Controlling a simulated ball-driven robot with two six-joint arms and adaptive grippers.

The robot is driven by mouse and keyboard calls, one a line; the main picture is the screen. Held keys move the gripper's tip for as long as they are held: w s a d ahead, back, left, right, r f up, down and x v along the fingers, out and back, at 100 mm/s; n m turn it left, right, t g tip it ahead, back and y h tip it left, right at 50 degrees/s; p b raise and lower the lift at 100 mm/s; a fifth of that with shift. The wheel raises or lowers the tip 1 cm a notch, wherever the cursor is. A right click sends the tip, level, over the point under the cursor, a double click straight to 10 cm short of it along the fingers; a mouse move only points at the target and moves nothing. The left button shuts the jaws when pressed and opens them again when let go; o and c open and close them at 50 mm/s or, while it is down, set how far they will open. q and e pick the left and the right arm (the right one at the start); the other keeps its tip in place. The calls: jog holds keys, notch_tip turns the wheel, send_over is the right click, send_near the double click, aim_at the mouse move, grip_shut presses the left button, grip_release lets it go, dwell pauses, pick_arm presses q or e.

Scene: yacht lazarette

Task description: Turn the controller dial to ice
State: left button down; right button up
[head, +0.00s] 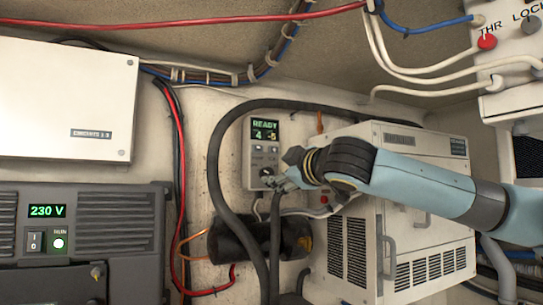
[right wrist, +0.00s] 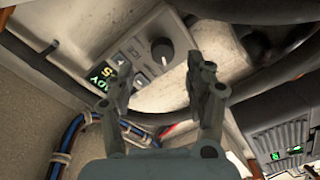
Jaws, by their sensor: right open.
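The controller (head: 257,135) is a grey upright panel on the back wall. Its lit display (head: 265,131) reads READY with 4 and -5 below. My right gripper (head: 281,178) is in front of its lower part and hides some of it. In the right wrist view the controller (right wrist: 133,42) appears tilted, and its round dark dial (right wrist: 162,51) shows fully. My open, empty right gripper (right wrist: 160,80) has its two fingers apart, with the dial between and beyond their tips. Contact with the dial is not visible. The dial's markings are too small to read. My left gripper is not in view.
A black hose (head: 216,180) loops around the controller. A white vented unit (head: 345,225) stands to the right, close below my right arm. A dark cylinder (head: 230,243) sits below. A 230 V power box (head: 120,225) is at left. Red and blue cables run above.

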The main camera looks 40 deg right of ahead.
aim_at(269, 174)
jog(key=p+x, duration=0.2)
jog(key=x, duration=0.1)
jog(key=shift+w, duration=0.3)
jog(key=shift+w+d+f, duration=0.15)
jog(key=shift+w+d, duration=0.05)
jog(key=shift+w, duration=0.4)
grip_shut()
